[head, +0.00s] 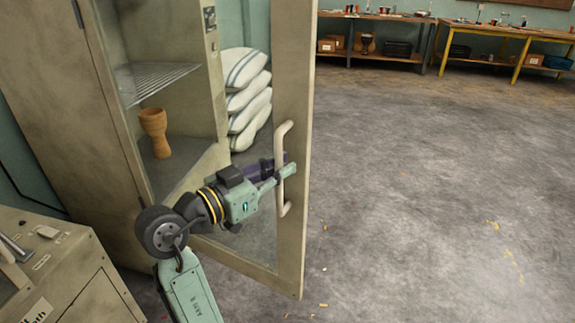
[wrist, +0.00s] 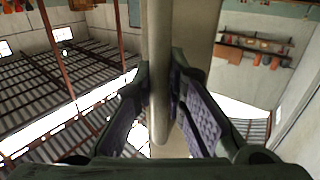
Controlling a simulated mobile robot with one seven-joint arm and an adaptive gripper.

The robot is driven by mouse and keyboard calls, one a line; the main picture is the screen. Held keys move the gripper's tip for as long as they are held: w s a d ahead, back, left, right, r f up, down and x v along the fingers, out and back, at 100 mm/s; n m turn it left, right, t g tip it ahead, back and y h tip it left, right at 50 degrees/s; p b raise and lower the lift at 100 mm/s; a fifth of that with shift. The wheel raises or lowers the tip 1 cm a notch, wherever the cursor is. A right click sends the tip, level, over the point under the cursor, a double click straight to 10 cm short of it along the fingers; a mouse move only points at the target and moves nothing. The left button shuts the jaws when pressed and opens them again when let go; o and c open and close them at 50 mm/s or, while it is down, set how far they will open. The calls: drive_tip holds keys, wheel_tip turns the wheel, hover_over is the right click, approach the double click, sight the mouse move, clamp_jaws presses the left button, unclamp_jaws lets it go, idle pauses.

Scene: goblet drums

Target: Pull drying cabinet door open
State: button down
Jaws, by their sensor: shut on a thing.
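The drying cabinet (head: 75,130) stands at the left, beige, with its door (head: 293,90) swung open towards me. The door has a pale vertical bar handle (head: 281,150). My gripper (head: 284,172) is shut on the handle at about its middle. In the wrist view the handle (wrist: 158,75) runs between the two finger pads of my gripper (wrist: 165,105). Inside the cabinet a wooden goblet drum shell (head: 155,132) shows on a lower shelf, below a wire shelf (head: 155,80).
Striped white sacks (head: 245,100) are stacked beyond the door. A beige machine or cabinet (head: 65,270) stands at the lower left near my arm. Workbenches (head: 380,35) line the far wall. The grey floor (head: 430,190) to the right is mostly clear, with small scraps.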

drive_tip(key=shift+s+a, duration=0.4)
drive_tip(key=shift+s, duration=0.3)
drive_tip(key=c, duration=1.6)
unclamp_jaws()
drive_tip(key=v, duration=1.2)
